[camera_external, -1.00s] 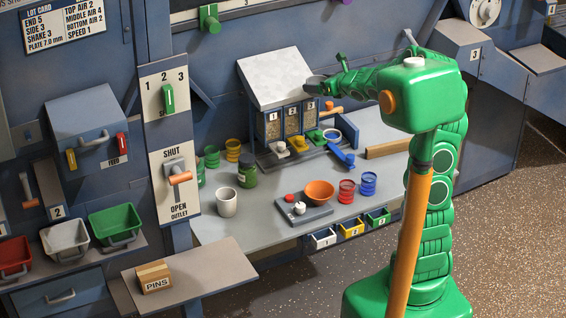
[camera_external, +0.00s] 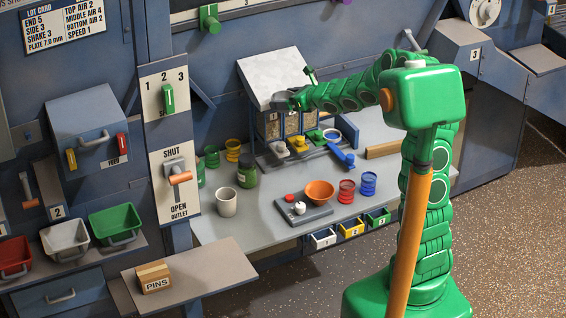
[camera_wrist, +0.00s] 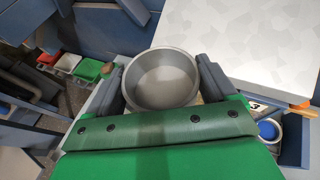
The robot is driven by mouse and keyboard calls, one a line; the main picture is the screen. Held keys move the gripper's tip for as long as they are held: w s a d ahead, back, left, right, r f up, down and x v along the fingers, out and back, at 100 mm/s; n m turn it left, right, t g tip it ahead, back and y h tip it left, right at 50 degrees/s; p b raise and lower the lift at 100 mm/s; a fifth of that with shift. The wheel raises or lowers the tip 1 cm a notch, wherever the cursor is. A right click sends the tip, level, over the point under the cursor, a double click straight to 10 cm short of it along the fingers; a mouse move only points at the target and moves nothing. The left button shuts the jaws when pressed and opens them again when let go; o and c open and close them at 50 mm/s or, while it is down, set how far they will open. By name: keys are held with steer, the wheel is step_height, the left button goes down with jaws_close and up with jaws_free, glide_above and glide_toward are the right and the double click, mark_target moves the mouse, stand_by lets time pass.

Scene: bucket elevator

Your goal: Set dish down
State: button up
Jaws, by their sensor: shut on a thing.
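A round grey metal dish (camera_wrist: 163,82) is between the two dark fingers of my gripper (camera_wrist: 161,70) in the wrist view. The fingers are shut on its sides, and its inside looks empty. In the external view my gripper (camera_external: 284,101) is at the front left of the white-topped three-bin hopper (camera_external: 275,76), above the bench (camera_external: 262,220). The dish is small and hard to make out there. The gripper covers part of the hopper's front.
The bench front between mug and scale is clear.

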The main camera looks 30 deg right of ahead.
steer(key=shift+s+a+f+n+g+y, duration=0.45)
steer(key=shift+a+f+n+g+y, duration=1.45)
steer(key=shift+a, duration=2.05)
steer(key=shift+s+a+f+n+g+y, duration=0.45)
steer(key=shift+a+f+n+g+y, duration=0.85)
steer(key=shift+a+f+n+g, duration=1.85)
steer(key=n+g+h, duration=0.1)
steer(key=n+g, duration=0.8)
glide_above(262, 229)
step_height(262, 229, down, 10)
steer(key=shift+m, duration=0.25)
steer(key=shift+w+f, duration=0.15)
steer(key=shift+f, duration=3.35)
steer(key=shift+f, duration=0.5)
